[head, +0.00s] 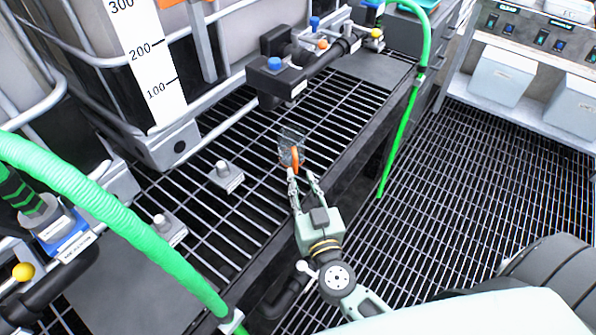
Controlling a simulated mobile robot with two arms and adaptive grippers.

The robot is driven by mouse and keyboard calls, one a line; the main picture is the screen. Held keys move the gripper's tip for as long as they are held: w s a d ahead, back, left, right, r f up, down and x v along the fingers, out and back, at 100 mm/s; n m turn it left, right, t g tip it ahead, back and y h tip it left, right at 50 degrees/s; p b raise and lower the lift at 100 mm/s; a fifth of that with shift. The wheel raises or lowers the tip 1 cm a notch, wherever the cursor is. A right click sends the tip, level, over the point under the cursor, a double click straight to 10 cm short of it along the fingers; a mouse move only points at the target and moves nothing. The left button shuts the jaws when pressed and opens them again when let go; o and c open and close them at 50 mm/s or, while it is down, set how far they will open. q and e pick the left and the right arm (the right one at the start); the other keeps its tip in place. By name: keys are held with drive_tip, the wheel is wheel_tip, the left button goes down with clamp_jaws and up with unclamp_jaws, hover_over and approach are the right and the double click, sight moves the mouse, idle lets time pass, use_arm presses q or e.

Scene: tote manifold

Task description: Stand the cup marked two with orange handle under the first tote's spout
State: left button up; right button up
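A clear, greyish cup with an orange handle (295,157) stands on the black grating near the middle of the head view. Its handle faces me, and I cannot read any mark on it. My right gripper (301,174) is just in front of the handle. Its fingers look spread, with the tips close to the handle's lower end; contact is unclear. A black valve and spout assembly (290,80) with a blue cap sticks out from the tote (220,45) behind the cup. The cup is in front of it, apart from it. My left gripper is out of view.
A green hose (120,220) crosses the left foreground, and another green hose (408,110) hangs at the shelf's right edge. Small grey fittings (226,176) stand left of the cup. Another valve (50,240) is at lower left. White bins (502,75) sit at upper right.

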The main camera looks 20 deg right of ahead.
drive_tip(key=s+a, duration=0.1)
drive_tip(key=s, duration=0.6)
drive_tip(key=shift+b, duration=0.3)
